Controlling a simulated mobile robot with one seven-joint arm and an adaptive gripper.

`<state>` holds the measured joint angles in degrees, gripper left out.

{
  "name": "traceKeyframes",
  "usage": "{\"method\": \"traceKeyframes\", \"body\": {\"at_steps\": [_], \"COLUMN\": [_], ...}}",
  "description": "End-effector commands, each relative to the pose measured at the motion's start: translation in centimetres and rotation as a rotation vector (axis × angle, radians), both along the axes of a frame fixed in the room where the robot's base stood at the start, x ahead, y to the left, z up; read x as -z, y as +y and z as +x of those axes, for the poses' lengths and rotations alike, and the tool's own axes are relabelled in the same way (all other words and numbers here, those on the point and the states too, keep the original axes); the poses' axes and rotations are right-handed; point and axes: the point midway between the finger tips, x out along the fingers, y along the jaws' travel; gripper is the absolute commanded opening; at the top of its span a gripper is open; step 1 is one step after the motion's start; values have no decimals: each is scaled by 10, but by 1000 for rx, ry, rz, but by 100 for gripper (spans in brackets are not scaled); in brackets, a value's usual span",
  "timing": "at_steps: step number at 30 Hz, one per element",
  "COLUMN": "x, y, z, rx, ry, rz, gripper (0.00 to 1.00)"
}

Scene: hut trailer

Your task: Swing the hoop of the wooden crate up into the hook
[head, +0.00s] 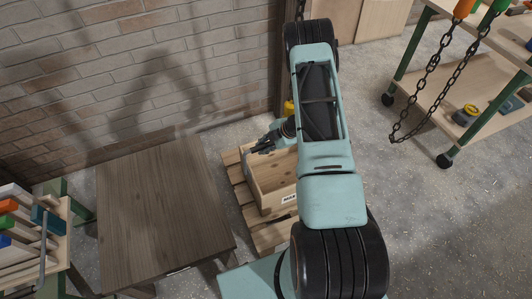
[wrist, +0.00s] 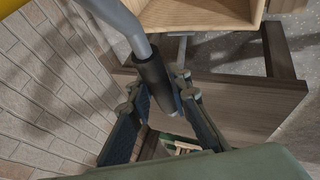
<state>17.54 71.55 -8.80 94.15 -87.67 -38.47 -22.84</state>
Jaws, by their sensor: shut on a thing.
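The wooden crate (head: 272,198) stands open-topped on a pallet, with a small label on its front. Part of it shows along the top of the wrist view (wrist: 197,14). My gripper (head: 262,147) is over the crate's far left corner. In the wrist view, my gripper (wrist: 157,90) is shut on the dark sleeve of a grey bar, which looks like the crate's hoop (wrist: 122,20). The bar runs up and left out of that view. The hoop's joints with the crate are hidden, and I cannot make out the hook.
A brown wooden table (head: 160,215) stands left of the pallet (head: 238,185). A brick wall (head: 130,75) is behind. A yellow object (head: 288,108) is near my gripper. At right are a hanging chain (head: 432,65) and a wheeled shelf (head: 465,85). Concrete floor right of my arm is clear.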

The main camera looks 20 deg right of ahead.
Motion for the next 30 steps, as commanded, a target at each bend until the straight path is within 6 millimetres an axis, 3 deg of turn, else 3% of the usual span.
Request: {"method": "traceKeyframes", "body": {"at_steps": [6, 19, 20, 24, 30], "x": [-2, -3, -3, -2, -2], "y": [1, 1, 1, 1, 1], "z": [11, 13, 13, 12, 11], "rx": [3, 3, 3, 2, 1], "ry": [-3, -3, -3, -3, -1], "rz": [4, 4, 4, 3, 2], "gripper": [0, 0, 19, 35, 35]}}
